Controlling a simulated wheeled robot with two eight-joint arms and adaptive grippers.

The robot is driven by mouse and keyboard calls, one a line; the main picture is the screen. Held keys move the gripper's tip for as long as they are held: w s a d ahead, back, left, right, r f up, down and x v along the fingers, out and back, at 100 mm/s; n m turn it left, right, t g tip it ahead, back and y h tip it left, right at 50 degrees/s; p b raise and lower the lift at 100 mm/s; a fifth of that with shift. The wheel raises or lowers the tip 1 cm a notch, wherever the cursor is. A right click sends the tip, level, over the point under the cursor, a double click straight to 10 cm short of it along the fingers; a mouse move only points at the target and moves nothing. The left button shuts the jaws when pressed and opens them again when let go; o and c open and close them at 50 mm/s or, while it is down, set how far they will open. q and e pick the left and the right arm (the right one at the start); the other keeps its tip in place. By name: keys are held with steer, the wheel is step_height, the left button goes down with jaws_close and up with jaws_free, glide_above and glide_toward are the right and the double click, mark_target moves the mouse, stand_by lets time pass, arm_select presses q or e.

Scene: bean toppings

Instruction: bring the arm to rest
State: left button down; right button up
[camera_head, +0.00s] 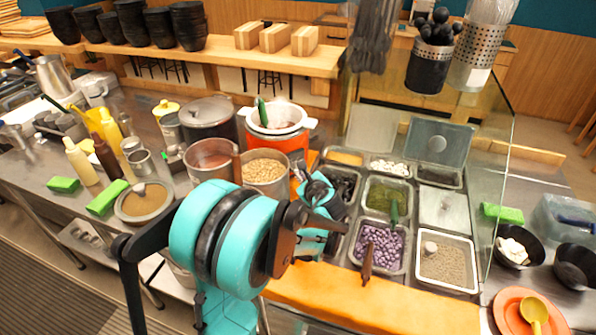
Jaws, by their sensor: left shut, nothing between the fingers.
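My left arm comes in from the lower left with teal and black joints. My left gripper (328,226) is dark, shut and empty, above the near left side of the topping pans. It hides part of the pans behind it. A pan of purple beans (380,246) lies just right of it, with a brown-handled utensil (367,264) in it. A pan of green topping (388,197) lies behind that, and a pan of grainy grey-brown topping (447,265) to its right. My right gripper is not in view.
Metal pots (264,170) and an orange pot with a white rim (275,128) stand behind my arm. A glass guard (492,190) stands right of the pans. Black bowls (515,247) and an orange plate with a yellow ladle (513,318) are at right. The orange front ledge (370,300) is clear.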

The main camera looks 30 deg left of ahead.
arm_select(q)
steer(key=shift+s+d, duration=0.15)
steer(key=shift+d, duration=0.1)
stand_by(0.3)
steer(key=s+d+n+g+h, duration=0.1)
steer(key=s+d+n+h, duration=0.8)
steer(key=s+d+n, duration=1)
steer(key=s+d, duration=0.1)
steer(key=s, duration=0.3)
steer(key=shift+s+d+n+g+h, duration=0.3)
steer(key=shift+s+d+g+h, duration=0.1)
